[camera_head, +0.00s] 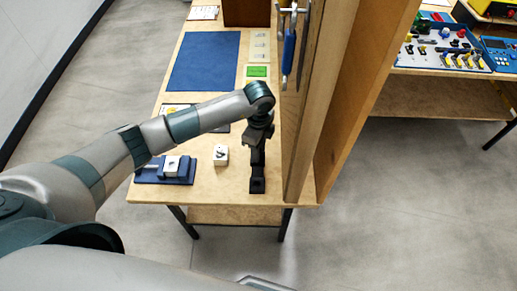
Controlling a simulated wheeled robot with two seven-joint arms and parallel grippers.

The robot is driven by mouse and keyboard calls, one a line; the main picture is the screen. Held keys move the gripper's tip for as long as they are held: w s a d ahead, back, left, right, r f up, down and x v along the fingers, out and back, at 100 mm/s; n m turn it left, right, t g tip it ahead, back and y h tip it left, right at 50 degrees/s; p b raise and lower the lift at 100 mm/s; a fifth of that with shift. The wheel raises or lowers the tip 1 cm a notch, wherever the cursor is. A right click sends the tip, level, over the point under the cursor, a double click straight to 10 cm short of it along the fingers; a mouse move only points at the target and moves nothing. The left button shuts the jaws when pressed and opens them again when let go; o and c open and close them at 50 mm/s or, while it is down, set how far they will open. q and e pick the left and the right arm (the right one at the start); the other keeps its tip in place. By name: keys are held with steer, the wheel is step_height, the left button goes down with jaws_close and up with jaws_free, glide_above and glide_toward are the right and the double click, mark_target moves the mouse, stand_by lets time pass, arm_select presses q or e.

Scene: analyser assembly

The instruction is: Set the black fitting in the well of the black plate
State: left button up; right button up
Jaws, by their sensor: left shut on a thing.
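My left arm reaches across the wooden table from the left. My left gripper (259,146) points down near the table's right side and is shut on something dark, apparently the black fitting. The fitting cannot be told apart from the dark gripper. A narrow black plate (258,186) lies on the table just below the gripper in the picture, close to the front edge. A darker square on it may be its well. Whether the fitting touches the plate cannot be told. My right gripper is not in view.
A blue fixture (150,178) with a light block sits further left. A wooden panel (305,130) rises close on the right. A blue mat (205,60) lies at the back.

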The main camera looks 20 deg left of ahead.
arm_select(q)
steer(key=shift+f, duration=0.4)
stand_by(1.0)
stand_by(0.5)
stand_by(0.4)
steer(key=o, duration=1.7)
steer(key=shift+r, duration=0.15)
steer(key=shift+r+p, duration=2.75)
steer(key=shift+r, duration=0.65)
steer(key=shift+f, duration=0.1)
